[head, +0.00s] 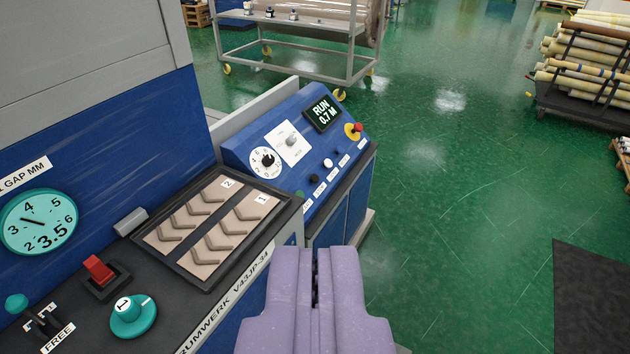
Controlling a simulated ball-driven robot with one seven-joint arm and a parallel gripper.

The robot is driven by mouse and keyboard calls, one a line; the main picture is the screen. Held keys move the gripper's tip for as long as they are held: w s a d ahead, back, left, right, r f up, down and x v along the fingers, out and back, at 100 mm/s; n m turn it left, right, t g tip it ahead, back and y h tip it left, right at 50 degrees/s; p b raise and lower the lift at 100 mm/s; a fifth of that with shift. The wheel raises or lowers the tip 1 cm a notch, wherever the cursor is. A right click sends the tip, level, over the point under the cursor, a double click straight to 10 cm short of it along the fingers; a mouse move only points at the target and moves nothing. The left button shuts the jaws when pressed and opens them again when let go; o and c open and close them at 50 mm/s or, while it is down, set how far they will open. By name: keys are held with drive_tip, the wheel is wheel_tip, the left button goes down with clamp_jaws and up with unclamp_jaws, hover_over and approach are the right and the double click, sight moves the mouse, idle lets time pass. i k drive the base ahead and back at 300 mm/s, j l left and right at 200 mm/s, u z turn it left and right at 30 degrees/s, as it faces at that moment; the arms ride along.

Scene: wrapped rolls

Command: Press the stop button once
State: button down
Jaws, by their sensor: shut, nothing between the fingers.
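The blue control console (262,140) stands just beyond the near machine top. A row of small buttons runs along its sloped face: a green one (300,195), a black one (314,179) and a white one (328,163). A red mushroom button on a yellow plate (351,133) sits at the far right end. White labels lie beside the buttons, too small to read, so I cannot tell which is marked stop. The console's display (322,113) reads RUN 0.7 M. My purple gripper (316,252) is shut and empty, apart from the console and lower in the picture.
The near machine top holds a tray (275,195) of chevron pieces, a red switch (99,269), a teal knob (133,316) and a lever (40,318). A grey wheeled rack (290,70) stands behind. Wrapped rolls (590,60) lie at right.

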sight(314, 178)
drive_tip(key=i+l+u, duration=0.2)
drive_tip(key=i+l, duration=0.25)
drive_tip(key=i+l+u, duration=0.2)
drive_tip(key=i+l, duration=0.35)
drive_tip(key=i+l+u, duration=0.2)
drive_tip(key=i+l, duration=0.4)
drive_tip(key=i+l+u, duration=0.2)
drive_tip(key=i+l, duration=0.25)
drive_tip(key=l, duration=0.25)
